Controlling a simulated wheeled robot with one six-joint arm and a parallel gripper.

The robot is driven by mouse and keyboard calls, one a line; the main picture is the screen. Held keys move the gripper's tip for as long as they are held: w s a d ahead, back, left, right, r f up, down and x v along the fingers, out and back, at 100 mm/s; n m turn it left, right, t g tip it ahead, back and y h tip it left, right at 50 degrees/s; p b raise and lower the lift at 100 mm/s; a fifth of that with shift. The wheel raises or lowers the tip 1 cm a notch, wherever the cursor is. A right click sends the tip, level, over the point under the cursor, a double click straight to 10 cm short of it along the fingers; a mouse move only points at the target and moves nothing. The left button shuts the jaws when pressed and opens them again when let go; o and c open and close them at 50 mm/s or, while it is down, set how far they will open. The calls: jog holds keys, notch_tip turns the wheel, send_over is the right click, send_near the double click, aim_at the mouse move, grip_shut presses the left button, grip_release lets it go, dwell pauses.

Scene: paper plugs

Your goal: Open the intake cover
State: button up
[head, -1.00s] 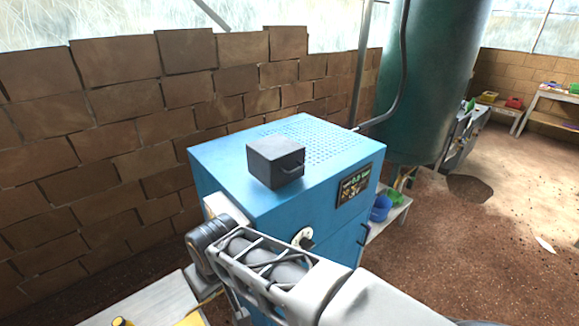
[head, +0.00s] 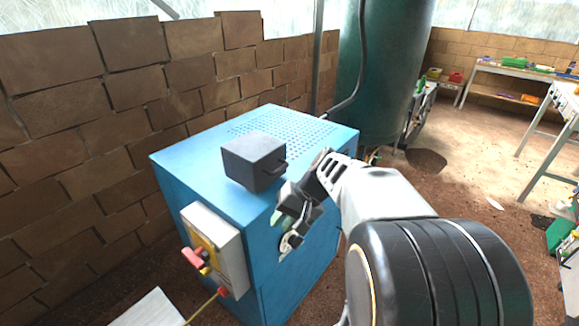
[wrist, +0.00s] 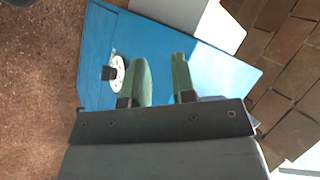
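The intake cover appears to be the dark grey box (head: 252,163) on top of the blue machine (head: 190,170). The dark box is not identifiable in the wrist view.
A round pale dial with a dark knob (wrist: 116,73) is on the machine's face beside my fingers. A control box (head: 228,253) with a red switch (head: 194,258) is on the machine's left side. A brick wall (head: 90,130) stands behind; a green tank (head: 380,80) stands beyond.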

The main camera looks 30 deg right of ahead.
jog(key=w+d+r+m+t+y, duration=0.2)
jog(key=w+d+r+t+y, duration=0.1)
jog(key=w+d, duration=0.3)
jog(key=m+t+y+p, duration=0.1)
jog(key=m+t+y, duration=0.1)
jog(key=t, duration=0.3)
send_near(284, 168)
jog(key=p+x, duration=0.2)
jog(key=x, duration=0.8)
jog(key=shift+w+a+f, duration=0.15)
jog(key=shift+a, duration=0.15)
jog(key=shift+c, duration=0.4)
grip_shut()
